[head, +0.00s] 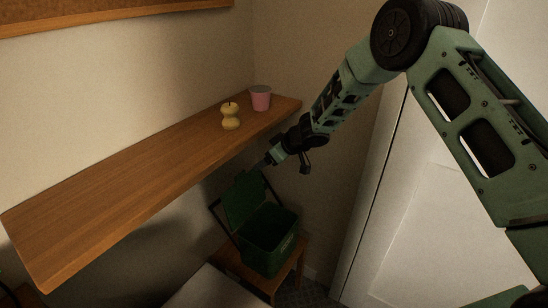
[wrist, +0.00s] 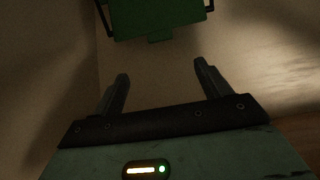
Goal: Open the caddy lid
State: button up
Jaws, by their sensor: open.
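The green caddy (head: 266,252) stands on a small wooden stool in the corner, below the shelf. Its green lid (head: 243,198) is raised, standing up at the caddy's back left, and the dark inside shows. My gripper (head: 270,160) is above the lid, apart from it. In the wrist view my gripper (wrist: 161,72) has its two fingers spread with nothing between them. The green lid (wrist: 158,15) shows at the top of that view, beyond the fingertips, with a small tab on its edge.
A wooden shelf (head: 130,180) runs along the left wall close to my gripper. A yellow pear-shaped object (head: 230,118) and a pink cup (head: 261,98) stand on it. The stool (head: 230,262) holds the caddy. A white door or panel (head: 420,210) stands at the right.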

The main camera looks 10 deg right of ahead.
jog(key=shift+v, duration=1.55)
jog(key=s+a+r+m+h, duration=0.2)
jog(key=s+a+r+h, duration=0.15)
jog(key=s+r, duration=0.8)
jog(key=s+d+r+g+h, duration=0.1)
jog(key=s+g, duration=0.2)
jog(key=s, duration=1.4)
jog(key=s+d+r+g+h, duration=0.1)
jog(key=s+d+g, duration=0.1)
jog(key=s, duration=1.5)
jog(key=shift+s+r+n+g, duration=0.2)
jog(key=shift+s+n+g, duration=0.15)
jog(key=shift+g, duration=0.35)
